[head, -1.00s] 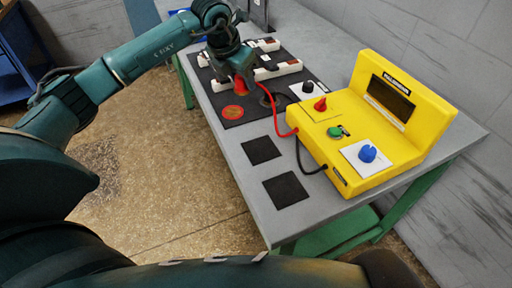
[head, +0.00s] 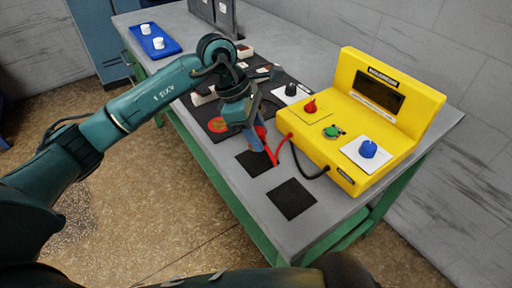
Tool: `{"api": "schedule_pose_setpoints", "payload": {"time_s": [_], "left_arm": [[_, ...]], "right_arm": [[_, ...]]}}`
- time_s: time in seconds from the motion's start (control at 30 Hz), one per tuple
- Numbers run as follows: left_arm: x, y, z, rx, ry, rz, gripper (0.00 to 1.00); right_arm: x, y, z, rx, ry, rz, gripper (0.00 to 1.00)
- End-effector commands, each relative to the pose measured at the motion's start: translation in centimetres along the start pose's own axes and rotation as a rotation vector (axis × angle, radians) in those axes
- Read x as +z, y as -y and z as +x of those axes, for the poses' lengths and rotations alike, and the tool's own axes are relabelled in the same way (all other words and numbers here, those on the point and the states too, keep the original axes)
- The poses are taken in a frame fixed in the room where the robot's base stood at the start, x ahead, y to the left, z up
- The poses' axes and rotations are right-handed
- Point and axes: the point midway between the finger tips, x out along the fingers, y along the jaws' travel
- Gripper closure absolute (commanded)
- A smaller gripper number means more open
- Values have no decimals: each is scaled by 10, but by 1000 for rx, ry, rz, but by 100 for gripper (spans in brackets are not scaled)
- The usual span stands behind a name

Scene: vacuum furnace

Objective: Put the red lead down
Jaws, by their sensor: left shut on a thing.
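The red lead (head: 281,146) runs from the front left side of the yellow meter (head: 357,125) to my left gripper (head: 262,146). The gripper is shut on the lead's red plug end and points down over the black square pad (head: 252,164) nearer the meter's left side. I cannot tell whether the plug touches the table. The second black square pad (head: 291,198) is bare. My right gripper is not in view.
A black mat with white blocks (head: 204,97) and a red round mark (head: 218,125) lies behind the gripper. A blue tray (head: 155,42) with two white pieces stands at the far left of the grey table (head: 268,236). Grey boxes (head: 224,15) stand at the back.

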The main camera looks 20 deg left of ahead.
Motion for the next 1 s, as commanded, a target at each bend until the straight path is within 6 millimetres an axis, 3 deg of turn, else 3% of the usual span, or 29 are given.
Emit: {"api": "schedule_pose_setpoints", "payload": {"time_s": [0.4,0.8,0.83,1.0], "left_arm": [[-17,0,42,-1,2,-2,88],[-20,-1,50,3,1,-1,88],[-20,0,48,2,1,-1,59],[-20,0,48,2,0,-1,45]], "right_arm": [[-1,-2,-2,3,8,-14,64],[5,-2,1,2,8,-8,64],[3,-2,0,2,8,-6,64],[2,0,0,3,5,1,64]]}}
